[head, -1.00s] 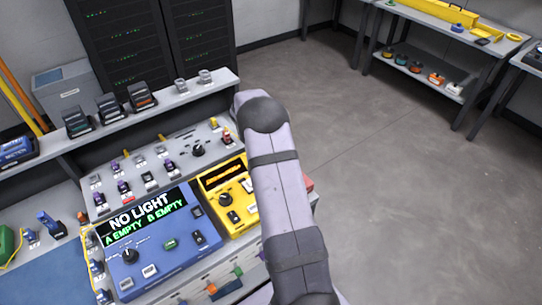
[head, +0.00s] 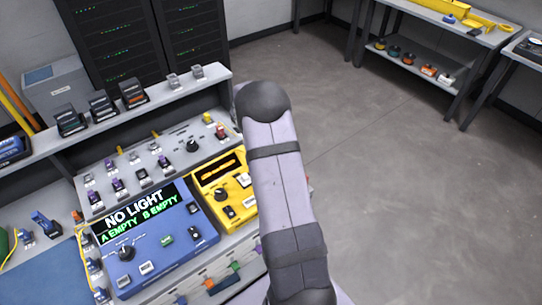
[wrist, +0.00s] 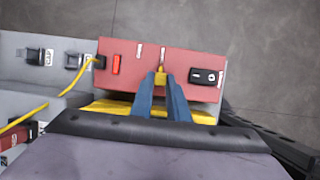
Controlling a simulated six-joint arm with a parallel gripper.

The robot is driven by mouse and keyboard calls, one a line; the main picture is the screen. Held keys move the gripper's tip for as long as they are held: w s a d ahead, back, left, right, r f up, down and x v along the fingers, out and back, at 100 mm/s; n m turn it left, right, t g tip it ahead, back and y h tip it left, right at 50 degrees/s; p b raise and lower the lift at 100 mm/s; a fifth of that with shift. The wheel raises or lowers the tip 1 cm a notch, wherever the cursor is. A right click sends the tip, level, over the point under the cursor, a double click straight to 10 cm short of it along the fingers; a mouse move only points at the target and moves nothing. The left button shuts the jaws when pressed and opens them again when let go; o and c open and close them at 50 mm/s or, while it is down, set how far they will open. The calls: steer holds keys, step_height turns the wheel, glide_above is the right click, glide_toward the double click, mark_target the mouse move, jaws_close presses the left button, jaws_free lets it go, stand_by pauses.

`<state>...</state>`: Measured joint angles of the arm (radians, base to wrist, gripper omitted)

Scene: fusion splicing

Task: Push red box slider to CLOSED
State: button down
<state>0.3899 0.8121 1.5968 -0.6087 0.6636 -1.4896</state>
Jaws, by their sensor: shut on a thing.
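In the wrist view the red box (wrist: 135,77) lies ahead of my gripper, with a bright red part at its left, a small yellow slider (wrist: 161,76) near its middle and a black rocker switch (wrist: 206,77) at its right. My gripper (wrist: 162,76) has its two blue fingers close together at the yellow slider and is shut on it. Small pale labels sit above the slider; their words are too small to read. In the head view my arm hides the gripper and nearly all of the red box.
A yellow cable (wrist: 75,82) runs into the red box's left end. The blue unit (head: 160,245) reads NO LIGHT, A EMPTY, B EMPTY. A yellow unit (head: 213,177) stands right of it. Open floor (head: 400,200) lies to the right.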

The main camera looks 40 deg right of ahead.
steer(key=shift+s, duration=0.2)
steer(key=c, duration=1.7)
jaws_free()
steer(key=shift+w+a+r, duration=0.1)
steer(key=shift+a+r, duration=0.05)
steer(key=shift+r, duration=0.35)
steer(key=shift+b+v, duration=0.8)
steer(key=shift+v, duration=2.35)
